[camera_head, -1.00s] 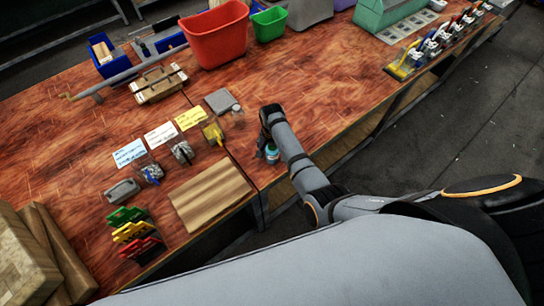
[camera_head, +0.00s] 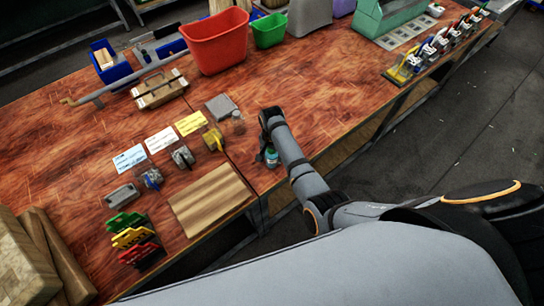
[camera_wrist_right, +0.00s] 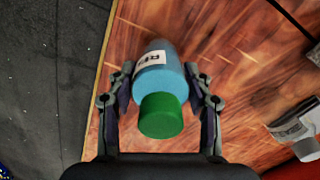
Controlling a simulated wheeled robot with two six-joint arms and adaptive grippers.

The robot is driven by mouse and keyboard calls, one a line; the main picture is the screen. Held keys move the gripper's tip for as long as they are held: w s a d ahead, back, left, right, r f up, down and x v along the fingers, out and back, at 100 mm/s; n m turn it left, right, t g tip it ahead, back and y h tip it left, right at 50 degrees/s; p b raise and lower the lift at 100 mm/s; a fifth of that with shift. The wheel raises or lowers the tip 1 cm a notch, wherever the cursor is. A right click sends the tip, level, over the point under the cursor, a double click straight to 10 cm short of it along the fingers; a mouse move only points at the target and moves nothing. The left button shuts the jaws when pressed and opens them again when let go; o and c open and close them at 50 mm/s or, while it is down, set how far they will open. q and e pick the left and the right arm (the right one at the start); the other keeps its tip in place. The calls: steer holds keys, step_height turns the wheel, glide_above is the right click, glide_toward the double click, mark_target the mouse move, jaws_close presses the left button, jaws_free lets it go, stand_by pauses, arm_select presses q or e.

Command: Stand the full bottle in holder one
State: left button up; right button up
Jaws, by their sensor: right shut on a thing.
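My right gripper (camera_head: 267,141) is above the near edge of the wooden bench and is shut on a blue bottle (camera_head: 271,157). The right wrist view shows the gripper's fingers (camera_wrist_right: 160,88) on both sides of the bottle (camera_wrist_right: 160,77). Its green cap (camera_wrist_right: 161,116) points toward the camera and a white label is partly visible. Three small clamp-like pieces, blue (camera_head: 152,178), grey (camera_head: 183,157) and yellow (camera_head: 213,139), stand beside three cards to the left. I cannot tell which thing is holder one. My left gripper is not in view.
A striped wooden board (camera_head: 210,200) lies left of the gripper. A grey pad (camera_head: 220,107) and a small clear jar (camera_head: 238,122) are behind it. A red bin (camera_head: 216,42) and green bin (camera_head: 269,30) stand further back.

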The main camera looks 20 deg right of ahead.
steer(key=s+d+r+b, duration=0.1)
steer(key=s+d+r, duration=0.2)
steer(key=s+r, duration=0.35)
steer(key=s+d+r, duration=0.3)
steer(key=s+r, duration=0.3)
steer(key=s, duration=0.1)
step_height(320, 180, down, 7)
steer(key=b, duration=0.6)
steer(key=shift+w+a+b, duration=0.2)
steer(key=shift+w+b, duration=0.05)
steer(key=shift+b, duration=0.15)
steer(key=shift+r, duration=0.1)
